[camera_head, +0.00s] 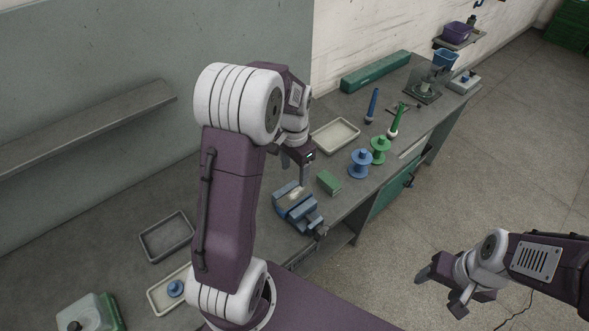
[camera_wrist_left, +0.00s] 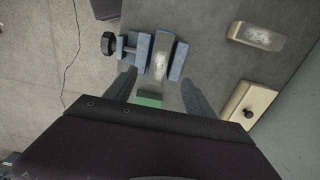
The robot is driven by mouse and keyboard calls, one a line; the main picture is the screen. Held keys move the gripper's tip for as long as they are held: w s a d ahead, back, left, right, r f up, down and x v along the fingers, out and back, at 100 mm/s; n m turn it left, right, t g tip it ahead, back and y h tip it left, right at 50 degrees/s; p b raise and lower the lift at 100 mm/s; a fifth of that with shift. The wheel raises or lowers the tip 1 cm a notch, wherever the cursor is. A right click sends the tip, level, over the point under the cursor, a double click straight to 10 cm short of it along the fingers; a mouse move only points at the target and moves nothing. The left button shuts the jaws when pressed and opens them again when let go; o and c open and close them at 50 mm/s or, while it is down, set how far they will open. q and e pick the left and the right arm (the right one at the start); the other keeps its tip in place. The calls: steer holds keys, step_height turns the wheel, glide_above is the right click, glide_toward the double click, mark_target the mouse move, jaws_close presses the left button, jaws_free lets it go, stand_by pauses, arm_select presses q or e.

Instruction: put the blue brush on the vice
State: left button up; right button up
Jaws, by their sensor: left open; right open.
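The blue brush (camera_head: 373,105) appears to be the slim blue piece with a dark lower end, standing toward the back of the bench in the head view. The blue vice (camera_head: 296,206) sits near the bench's front edge; it also shows in the left wrist view (camera_wrist_left: 175,62), with pale jaws. My left gripper (camera_head: 295,170) is open and empty above the bench beside the vice, apart from the brush; its spread fingers show in the left wrist view (camera_wrist_left: 158,84). My right gripper (camera_head: 440,291) is open and empty over the floor at lower right.
A green block (camera_head: 328,183) lies close to the vice. A blue spool (camera_head: 360,164), a green spool (camera_head: 379,151), a green brush-like piece (camera_head: 396,121) and a pale tray (camera_head: 335,149) surround the blue brush. A long green box (camera_head: 376,71) lies along the wall.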

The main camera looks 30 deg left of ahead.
arm_select(q)
steer(key=s+d+f+n, duration=0.1)
steer(key=s+d+n, duration=0.1)
steer(key=s, duration=0.4)
steer(key=s+d+f+n+t+b, duration=0.1)
steer(key=s+d+f+n, duration=0.1)
steer(key=s+d, duration=0.3)
steer(key=shift+s+d+n, duration=0.25)
steer(key=shift+s+n, duration=0.15)
steer(key=shift+s, duration=0.45)
